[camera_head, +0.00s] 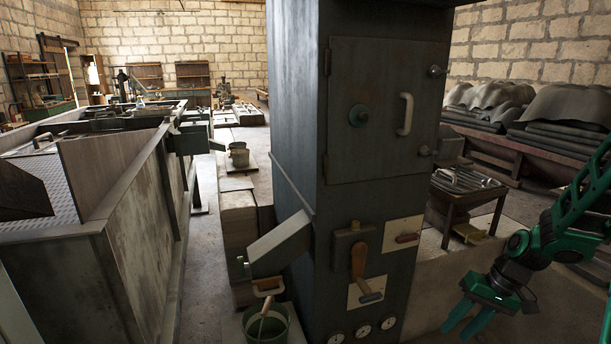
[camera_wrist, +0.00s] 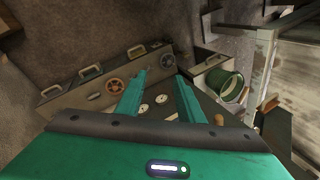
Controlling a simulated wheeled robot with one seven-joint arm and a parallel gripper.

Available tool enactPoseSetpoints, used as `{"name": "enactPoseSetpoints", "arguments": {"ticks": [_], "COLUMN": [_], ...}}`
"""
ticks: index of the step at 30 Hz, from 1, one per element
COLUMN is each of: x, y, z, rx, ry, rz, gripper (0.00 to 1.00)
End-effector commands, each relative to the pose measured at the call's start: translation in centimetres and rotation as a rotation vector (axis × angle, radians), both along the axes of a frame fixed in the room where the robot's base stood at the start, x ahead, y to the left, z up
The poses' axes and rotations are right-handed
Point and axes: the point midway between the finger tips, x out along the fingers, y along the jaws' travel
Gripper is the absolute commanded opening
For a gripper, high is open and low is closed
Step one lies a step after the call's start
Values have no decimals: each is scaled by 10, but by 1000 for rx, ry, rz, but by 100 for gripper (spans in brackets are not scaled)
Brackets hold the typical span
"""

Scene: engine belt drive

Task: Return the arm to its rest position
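My arm (camera_head: 575,225) is green and black and comes in from the right edge of the head view. It is bent, with the wrist low and pointing down and left. My gripper (camera_head: 456,332) hangs at the lower right, to the right of the tall dark cabinet (camera_head: 375,215). Its two teal fingers are apart with nothing between them. In the wrist view my gripper (camera_wrist: 161,76) also shows open and empty, with the fingers apart. The gap between my gripper and the cabinet is hard to judge.
The cabinet has a door handle (camera_head: 405,114), a lever (camera_head: 359,262) and gauges on its front. A green bucket (camera_head: 266,327) stands at its left. A small table (camera_head: 460,190) with tools and covered stacks (camera_head: 550,110) stand behind my arm. A large metal tank (camera_head: 125,260) is at left.

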Motion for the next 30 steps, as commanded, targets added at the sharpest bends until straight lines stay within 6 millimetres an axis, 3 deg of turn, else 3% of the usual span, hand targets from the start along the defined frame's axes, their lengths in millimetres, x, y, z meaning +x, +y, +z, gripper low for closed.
{"name": "enactPoseSetpoints", "arguments": {"ticks": [1,9,18,24,30], "x": [-9,-71,-150,-203,-237], "y": [-3,-23,-34,-34,-33], "z": [15,74,128,151,160], "rx": [-38,-199,-313,-344,-347], "ry": [5,62,102,119,134], "rz": [-5,-78,-208,-304,-366], "gripper": [34,34,34,34,34]}}
